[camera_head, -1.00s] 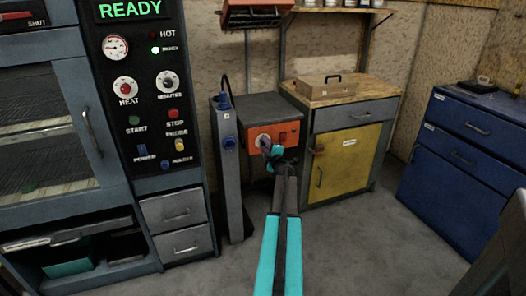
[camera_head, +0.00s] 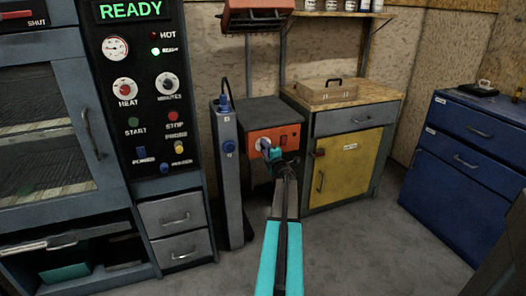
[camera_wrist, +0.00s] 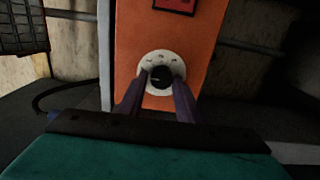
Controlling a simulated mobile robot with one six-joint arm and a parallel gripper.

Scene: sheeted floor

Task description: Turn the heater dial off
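The orange-fronted box (camera_head: 290,139) has a round white dial and a red switch. It stands between a grey column and the yellow cabinet. In the wrist view, the white dial (camera_wrist: 149,62) has a black centre knob (camera_wrist: 161,77) on the orange panel (camera_wrist: 200,45). My gripper (camera_head: 266,149) is at the dial in the head view and partly hides it. In the wrist view, my gripper's two fingers (camera_wrist: 160,82) stand apart on either side of the knob. They look open; contact with the knob cannot be told.
A grey column (camera_head: 228,170) with blue knobs stands just left of the box. The yellow cabinet (camera_head: 346,170) is at its right. An oven control panel (camera_head: 147,105) with HEAT and MINUTES dials is farther left. Blue drawers (camera_head: 465,160) stand far right; the floor between is clear.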

